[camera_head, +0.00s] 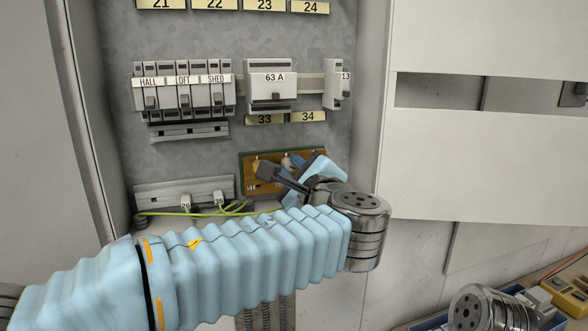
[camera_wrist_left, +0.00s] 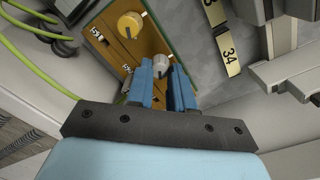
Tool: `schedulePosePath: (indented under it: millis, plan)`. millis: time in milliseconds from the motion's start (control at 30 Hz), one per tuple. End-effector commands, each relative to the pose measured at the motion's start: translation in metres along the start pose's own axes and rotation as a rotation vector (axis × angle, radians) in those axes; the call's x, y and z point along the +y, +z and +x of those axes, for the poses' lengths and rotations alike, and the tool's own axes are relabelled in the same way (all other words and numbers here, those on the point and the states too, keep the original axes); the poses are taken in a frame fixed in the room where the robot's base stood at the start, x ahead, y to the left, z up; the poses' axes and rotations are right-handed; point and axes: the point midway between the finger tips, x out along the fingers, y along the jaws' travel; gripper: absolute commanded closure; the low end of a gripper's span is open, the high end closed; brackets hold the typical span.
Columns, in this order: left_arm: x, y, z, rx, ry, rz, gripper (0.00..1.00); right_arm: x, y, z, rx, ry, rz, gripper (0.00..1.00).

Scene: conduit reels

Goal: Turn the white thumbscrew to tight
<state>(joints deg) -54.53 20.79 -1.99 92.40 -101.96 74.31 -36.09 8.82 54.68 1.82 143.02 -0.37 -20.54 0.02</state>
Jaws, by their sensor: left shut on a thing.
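The white thumbscrew (camera_wrist_left: 161,66) sits on a brown board beside a yellow thumbscrew (camera_wrist_left: 129,24) in the left wrist view. My left gripper (camera_wrist_left: 162,80) is shut on the white thumbscrew, its blue fingers on either side of it. The knob's top shows between the fingertips. In the head view the brown board (camera_head: 249,160) is low in the cabinet, and my left gripper and wrist cover its right part. The printed marks beside the thumbscrews are too small to read surely.
Above the board are a row of breakers (camera_head: 184,97), a 63 A breaker (camera_head: 271,79) and number tags 33 and 34 (camera_head: 307,116). Green-yellow wires (camera_head: 205,213) run from terminals at the left. The cabinet's side wall (camera_head: 370,90) stands close on the right.

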Motion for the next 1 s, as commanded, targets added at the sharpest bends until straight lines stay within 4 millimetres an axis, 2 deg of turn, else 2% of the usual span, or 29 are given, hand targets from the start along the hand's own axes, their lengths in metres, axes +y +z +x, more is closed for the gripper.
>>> schedulePosePath:
  millis: [467,500,633,667,1000]
  plan:
    - [0.0011,-0.0025,-0.0005,0.003,0.002,0.017,1.00,0.0001,0.0001,0.0001,0.000,0.000,0.000,0.57]
    - [0.0012,-0.0025,-0.0005,0.003,0.002,0.017,0.75,0.0001,0.0001,0.0001,0.000,0.000,0.000,0.57]
    - [0.0009,-0.0019,-0.0003,0.002,0.002,0.016,0.55,0.0001,0.0001,0.0001,0.000,0.000,0.000,0.57]
    - [0.0009,-0.0018,-0.0003,0.002,0.002,0.016,0.53,0.0001,0.0001,0.0001,0.000,0.000,0.000,0.57]
    - [0.0006,-0.0014,-0.0049,0.001,0.000,0.014,0.53,0.0006,0.0001,0.0013,0.000,0.000,0.000,0.57]
